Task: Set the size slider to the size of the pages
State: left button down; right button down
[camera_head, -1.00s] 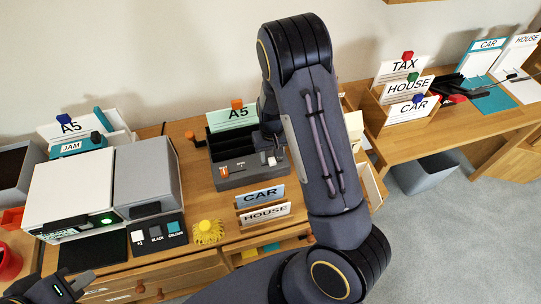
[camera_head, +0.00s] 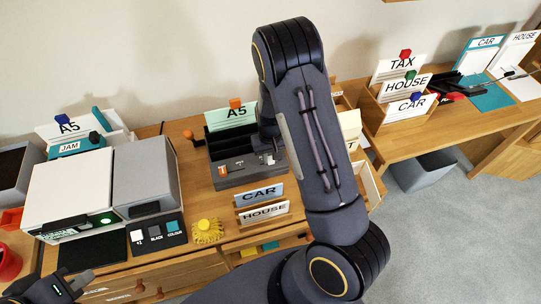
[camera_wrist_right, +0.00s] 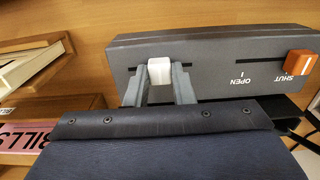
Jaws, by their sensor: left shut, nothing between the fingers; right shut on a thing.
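The dark grey punch-like device (camera_head: 231,173) stands on the wooden desk. An orange knob (camera_wrist_right: 300,62) sits by the SHUT mark of its slot, away from OPEN. A white slider knob (camera_wrist_right: 159,68) sits toward the other end of the same face. My right gripper (camera_wrist_right: 160,82) is shut on the white knob, one finger on each side. Size marks near it are not readable. A pale green A5 card (camera_head: 231,115) with an orange clip stands at the back of the device. My left gripper (camera_head: 78,281) is shut and empty at the lower left.
CAR (camera_head: 260,194) and HOUSE (camera_head: 264,212) holders stand in front of the device. A white and grey machine (camera_head: 70,187) is on the left, with another A5 card (camera_head: 68,127) behind it. A yellow brush-like item (camera_head: 207,230) lies between. A wooden card rack (camera_head: 375,108) stands at right.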

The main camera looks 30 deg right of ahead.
jog(key=d, duration=0.1)
jog(key=d+b, duration=0.1)
jog(key=shift+s+d+f, duration=0.1)
jog(key=shift+s+d, duration=0.2)
jog(key=shift+d, duration=0.2)
jog(key=c, duration=1.6)
grip_release()
jog(key=o, duration=0.4)
jog(key=shift+s, duration=0.1)
jog(key=shift+c, duration=0.2)
jog(key=shift+r, duration=0.2)
notch_tip(320, 180, up, 8)
jog(key=shift+f, duration=0.15)
